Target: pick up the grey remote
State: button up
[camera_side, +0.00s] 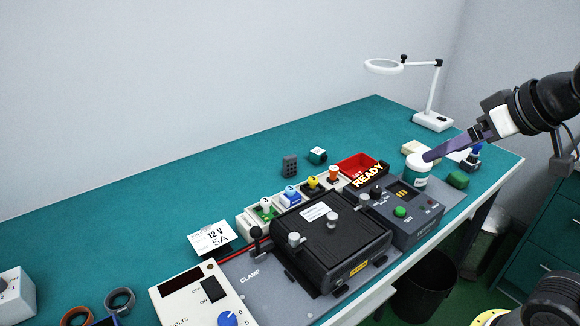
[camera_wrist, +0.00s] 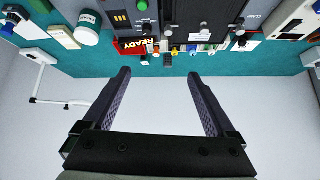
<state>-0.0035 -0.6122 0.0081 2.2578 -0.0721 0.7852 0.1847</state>
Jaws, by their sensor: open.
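The grey remote (camera_side: 290,166) is a small dark grey block with buttons. In the side view it stands on the teal bench behind the row of coloured parts, left of a small teal cube (camera_side: 317,155).
A magnifier lamp (camera_side: 432,120) stands at the back right. The bench behind the remote is clear.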

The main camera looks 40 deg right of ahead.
jog(key=w+r, duration=0.3)
jog(key=w, duration=0.5)
jog(key=g, duration=0.2)
send_over(292, 157)
jog(key=s, duration=0.5)
notch_tip(292, 157, down, 19)
jog(key=shift+h, duration=0.3)
jog(key=x, duration=0.4)
jog(key=a+x, duration=0.1)
jog(key=x, duration=0.2)
jog(key=shift+w+f, duration=0.1)
jog(key=shift+w, duration=0.1)
jog(key=shift+x, duration=3.25)
jog(key=shift+w, duration=0.15)
